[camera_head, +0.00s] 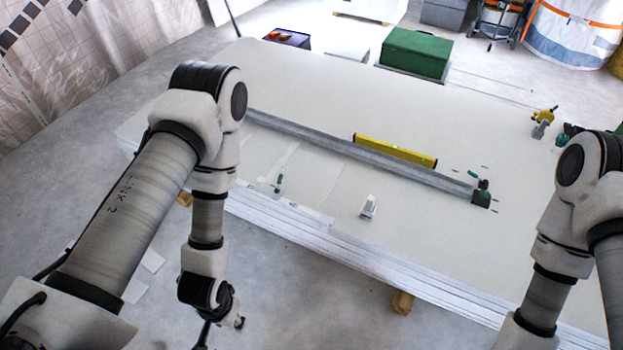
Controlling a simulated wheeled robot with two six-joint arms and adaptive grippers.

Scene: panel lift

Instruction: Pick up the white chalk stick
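No chalk stick shows clearly. A small white object (369,206) stands on the near part of the white panel stack (420,235); I cannot tell whether it is chalk. My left gripper (222,328) hangs low in front of the stack's near edge, over the floor, apart from the white object and to its left. Its dark fingers are small and partly cut by the bottom edge, so its opening is unclear. My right arm comes in from the right, and its gripper is below the picture.
A long grey metal rail (350,148) crosses the panel, with a yellow spirit level (395,150) behind it. Yellow clamps (543,120) sit at right. A green box (415,53) stands beyond the stack.

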